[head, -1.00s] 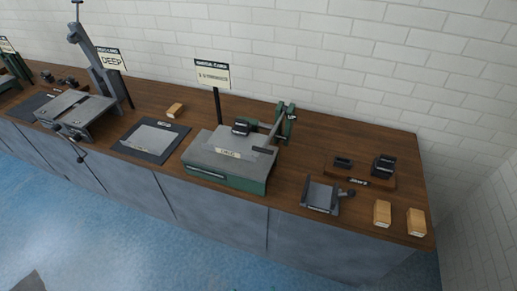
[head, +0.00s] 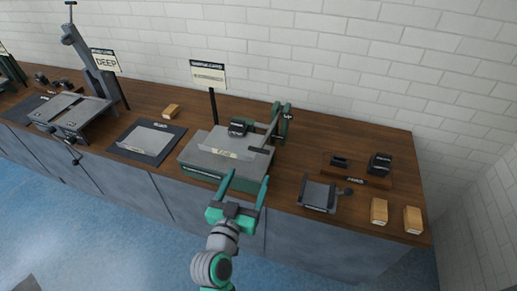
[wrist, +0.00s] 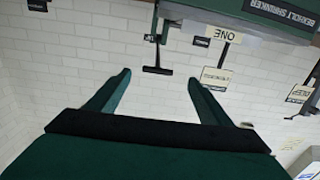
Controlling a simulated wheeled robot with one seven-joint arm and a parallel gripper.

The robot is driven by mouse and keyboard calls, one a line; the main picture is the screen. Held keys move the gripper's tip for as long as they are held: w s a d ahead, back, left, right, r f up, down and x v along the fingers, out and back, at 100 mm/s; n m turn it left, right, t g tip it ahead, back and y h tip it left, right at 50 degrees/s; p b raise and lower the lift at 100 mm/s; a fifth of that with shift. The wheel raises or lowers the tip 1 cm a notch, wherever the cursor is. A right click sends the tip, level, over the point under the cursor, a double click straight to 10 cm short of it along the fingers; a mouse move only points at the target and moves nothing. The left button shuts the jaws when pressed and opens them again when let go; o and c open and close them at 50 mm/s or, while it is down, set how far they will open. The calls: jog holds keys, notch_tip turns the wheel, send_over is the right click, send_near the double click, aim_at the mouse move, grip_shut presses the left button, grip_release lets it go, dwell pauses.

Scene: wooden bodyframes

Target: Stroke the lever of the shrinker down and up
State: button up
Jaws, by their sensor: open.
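The shrinker (head: 215,172) is a grey-topped machine with a green base, in the middle of the bench in the head view. Its lever (head: 272,129) is a grey bar slanting down from a green post at the right rear to a dark grip (head: 260,149). A dark T-shaped bar there (wrist: 157,70) looks like the lever's end, between the fingertips in the picture. My gripper (head: 247,178) is open and empty, in front of the shrinker's front edge, apart from the lever.
To the right are a small grey tray (head: 318,194), a wooden board (head: 345,176) with dark blocks, and two wooden blocks (head: 379,211). A dark mat (head: 130,150) and another machine (head: 72,112) are at left.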

aim_at(258, 150)
jog(key=shift+m+h, duration=0.3)
jog(key=shift+m, duration=0.1)
jog(key=x, duration=0.4)
jog(key=r+x, duration=0.1)
jog(key=x, duration=0.6)
jog(key=shift+w+r, duration=0.35)
jog(key=shift+r, duration=0.05)
jog(key=c, duration=1.5)
jog(key=shift+r, duration=0.15)
